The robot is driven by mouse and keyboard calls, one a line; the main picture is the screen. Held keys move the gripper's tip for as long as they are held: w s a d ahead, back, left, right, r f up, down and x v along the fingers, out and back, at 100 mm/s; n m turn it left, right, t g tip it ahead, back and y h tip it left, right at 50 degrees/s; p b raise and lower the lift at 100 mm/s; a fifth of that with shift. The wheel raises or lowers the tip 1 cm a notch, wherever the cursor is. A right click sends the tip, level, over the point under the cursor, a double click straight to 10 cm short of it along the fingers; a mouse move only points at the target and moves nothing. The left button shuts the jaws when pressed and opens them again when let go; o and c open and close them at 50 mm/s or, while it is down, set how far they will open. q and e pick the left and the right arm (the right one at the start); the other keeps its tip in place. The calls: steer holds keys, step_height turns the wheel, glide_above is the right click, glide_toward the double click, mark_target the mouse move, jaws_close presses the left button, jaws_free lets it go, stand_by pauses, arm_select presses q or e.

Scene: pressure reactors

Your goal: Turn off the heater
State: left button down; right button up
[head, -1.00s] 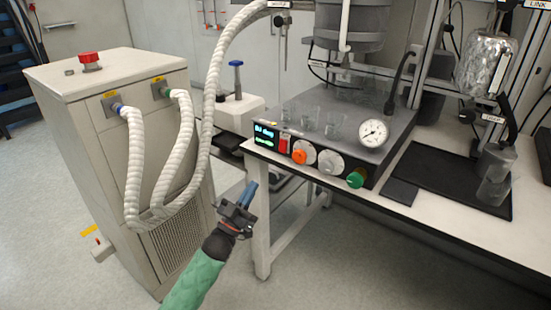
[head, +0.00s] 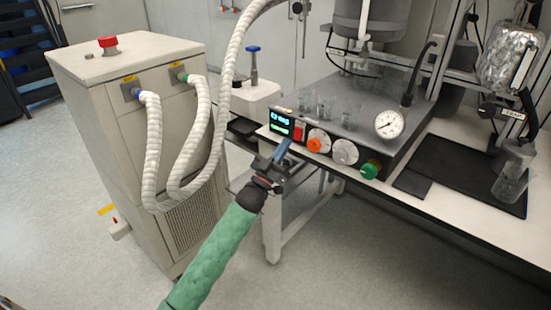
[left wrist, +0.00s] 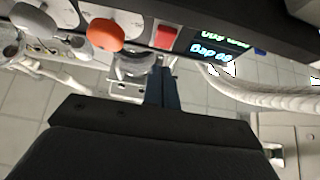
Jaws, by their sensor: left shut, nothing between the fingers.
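The heater's grey control box (head: 345,115) stands on the bench. Its front has a lit display (head: 280,124), a red switch (head: 299,131), an orange knob (head: 317,144), a light grey knob (head: 345,152) and a green knob (head: 371,169). My left gripper (head: 283,148) is shut and empty, just in front of and below the display and red switch. In the left wrist view, its blue fingers (left wrist: 160,88) point up towards the red switch (left wrist: 165,37), with the orange knob (left wrist: 104,35) to the left. A gap shows between fingertips and switch. My right gripper is not in view.
A beige cabinet (head: 150,65) with a red button and pale hoses (head: 215,120) stands left of my gripper. Several small glasses (head: 325,108) and a pressure gauge (head: 390,124) are on the box. The floor in front is clear.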

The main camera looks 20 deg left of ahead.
mark_target(297, 134)
arm_select(q)
steer(key=w, duration=0.2)
steer(key=d, duration=0.1)
steer(key=shift+w+f, duration=0.4)
steer(key=shift+w+d, duration=0.1)
steer(key=shift+w, duration=0.05)
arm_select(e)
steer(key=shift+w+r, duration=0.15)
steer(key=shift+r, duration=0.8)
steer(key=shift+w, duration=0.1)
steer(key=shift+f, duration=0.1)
